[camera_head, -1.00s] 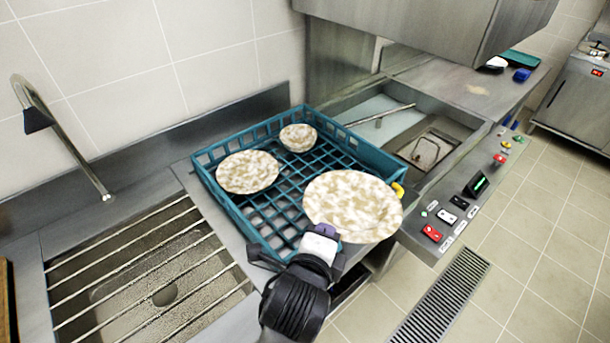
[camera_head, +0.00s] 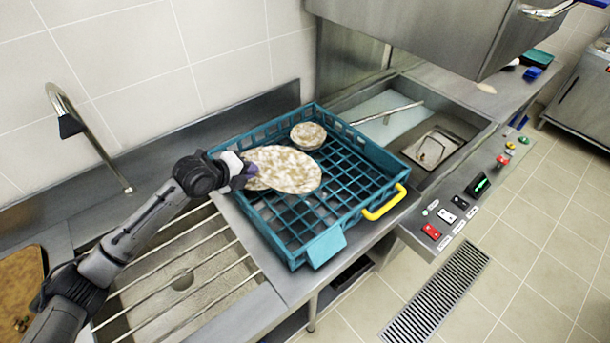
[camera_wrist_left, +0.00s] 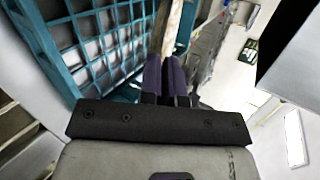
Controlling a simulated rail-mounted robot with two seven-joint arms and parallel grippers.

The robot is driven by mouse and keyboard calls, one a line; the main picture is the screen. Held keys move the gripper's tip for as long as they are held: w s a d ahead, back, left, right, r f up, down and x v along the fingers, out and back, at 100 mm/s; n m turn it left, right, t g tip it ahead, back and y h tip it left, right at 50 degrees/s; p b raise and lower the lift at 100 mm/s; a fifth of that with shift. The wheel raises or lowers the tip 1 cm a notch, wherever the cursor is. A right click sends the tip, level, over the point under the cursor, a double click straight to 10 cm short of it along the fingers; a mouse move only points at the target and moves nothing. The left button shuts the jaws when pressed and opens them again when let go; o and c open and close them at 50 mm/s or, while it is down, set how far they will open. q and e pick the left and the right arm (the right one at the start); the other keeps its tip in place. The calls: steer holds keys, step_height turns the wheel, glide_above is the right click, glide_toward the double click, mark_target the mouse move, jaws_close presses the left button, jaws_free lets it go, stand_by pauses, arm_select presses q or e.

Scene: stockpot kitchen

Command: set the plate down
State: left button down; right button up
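My left gripper (camera_head: 243,177) is shut on the rim of a white and tan speckled plate (camera_head: 287,170). The plate is over the left part of the teal dish rack (camera_head: 326,245) and looks tilted. I cannot tell whether it touches the rack. In the left wrist view the purple fingers (camera_wrist_left: 167,76) are close together, with the plate (camera_wrist_left: 171,28) seen edge-on beyond them beside the rack grid (camera_wrist_left: 88,42). The second speckled plate from earlier is not seen apart now, perhaps hidden behind the held one. My right gripper is not in view.
A small speckled bowl (camera_head: 308,136) sits at the back of the rack. The rack's front and right compartments are empty, and a yellow handle (camera_head: 385,203) is on its right side. A barred sink (camera_head: 185,282) and faucet (camera_head: 88,137) are at left, a control panel (camera_head: 463,200) at right.

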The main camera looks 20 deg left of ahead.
mark_target(262, 177)
arm_select(q)
steer(key=d+m, duration=0.1)
steer(key=d+m+g+h, duration=0.2)
steer(key=d, duration=0.1)
steer(key=shift+s+r, duration=0.1)
steer(key=shift+s, duration=0.15)
steer(key=shift+w+m+g, duration=0.1)
steer(key=shift+m+g, duration=0.4)
steer(key=shift+m, duration=0.1)
step_height(262, 177, down, 10)
steer(key=c, duration=1.3)
jaws_free()
steer(key=v, duration=1.2)
steer(key=shift+a, duration=0.1)
